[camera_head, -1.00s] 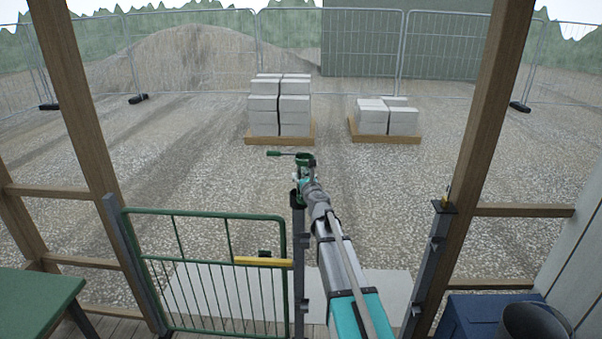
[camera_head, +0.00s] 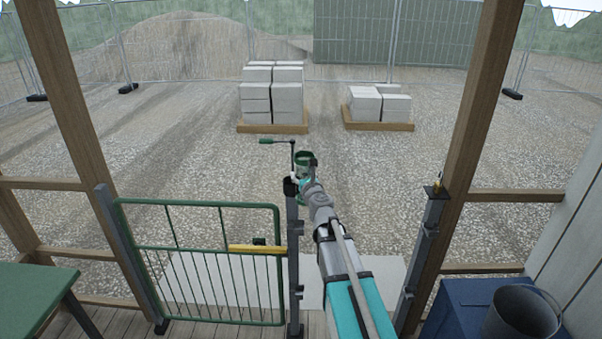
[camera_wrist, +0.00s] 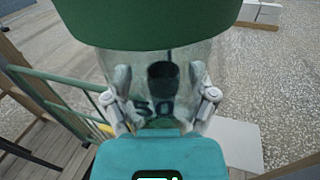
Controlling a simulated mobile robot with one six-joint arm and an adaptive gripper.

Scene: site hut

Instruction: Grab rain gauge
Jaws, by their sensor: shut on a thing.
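The rain gauge is a clear cylinder (camera_wrist: 180,58) with a wide dark green top (camera_wrist: 150,22) that fills the upper part of the wrist view. My gripper (camera_wrist: 160,112) has a finger on each side of the clear body and is shut on it. A dark shape shows through the clear wall. In the head view the gauge's green rim (camera_head: 303,155) is at the end of my arm, beside the top of the grey gate post. My gripper (camera_head: 307,172) partly hides the gauge there. I cannot tell whether it touches the post's dark bracket (camera_head: 291,187).
A thin rod with a green end (camera_head: 266,141) stands left of the gauge. A green gate (camera_head: 200,207) with a yellow bar is left of my arm. A wooden post (camera_head: 480,110) and a blue box (camera_head: 455,300) with a dark bucket (camera_head: 520,315) are right. Block pallets stand beyond on open gravel.

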